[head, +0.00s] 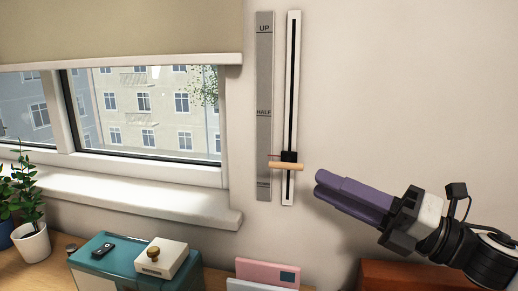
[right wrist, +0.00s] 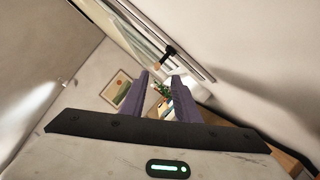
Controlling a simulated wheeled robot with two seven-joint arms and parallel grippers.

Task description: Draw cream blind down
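The cream blind (head: 120,28) covers the upper part of the window, its bottom bar above the middle of the glass. To its right, a white vertical track (head: 292,80) holds a slider with a black block and a wooden handle (head: 286,166), below the HALF mark on the grey scale (head: 264,70). My right gripper (head: 319,184), with purple fingers, is just right of and slightly below the handle, apart from it. In the right wrist view its fingers (right wrist: 161,80) are apart and empty, with the handle (right wrist: 168,52) beyond the fingertips. My left gripper is out of view.
Below the window are a sill (head: 120,190), a potted plant (head: 33,243), and a teal box (head: 90,262) with a cream box (head: 161,258) on it. A pink item (head: 268,272) stands below the track. The wall right of the track is clear.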

